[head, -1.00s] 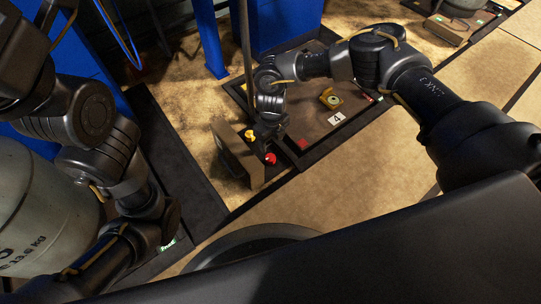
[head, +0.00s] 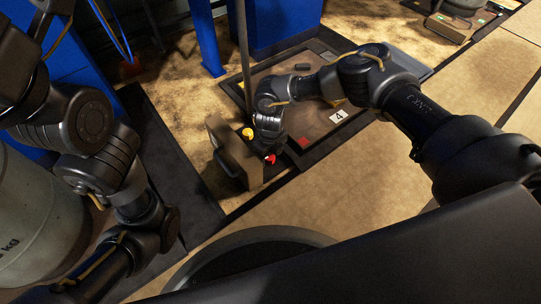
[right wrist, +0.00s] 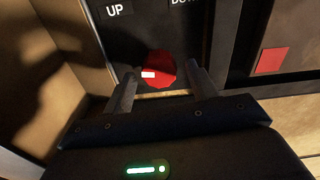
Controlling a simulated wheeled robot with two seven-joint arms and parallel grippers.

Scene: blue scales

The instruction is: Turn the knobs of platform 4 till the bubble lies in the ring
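Platform 4 (head: 315,118) is a dark framed plate on the floor with a white "4" label (head: 339,116). Its red knob (head: 270,159) and yellow knob (head: 248,133) sit by a brown box-like block. In the right wrist view the red knob (right wrist: 160,69), with a white mark, stands between the two fingers of my right gripper (right wrist: 162,82). The fingers are apart, with a gap at the knob's right side. The bubble level is mostly hidden behind my right arm; a yellow edge (head: 338,103) shows, not the bubble or ring. My left gripper is out of view.
The brown block (head: 232,155) stands close left of the knobs. A thin upright post (head: 243,60) rises behind them. A grey gas cylinder (head: 35,225) is at the left. "UP" lettering (right wrist: 115,9) is above the red knob.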

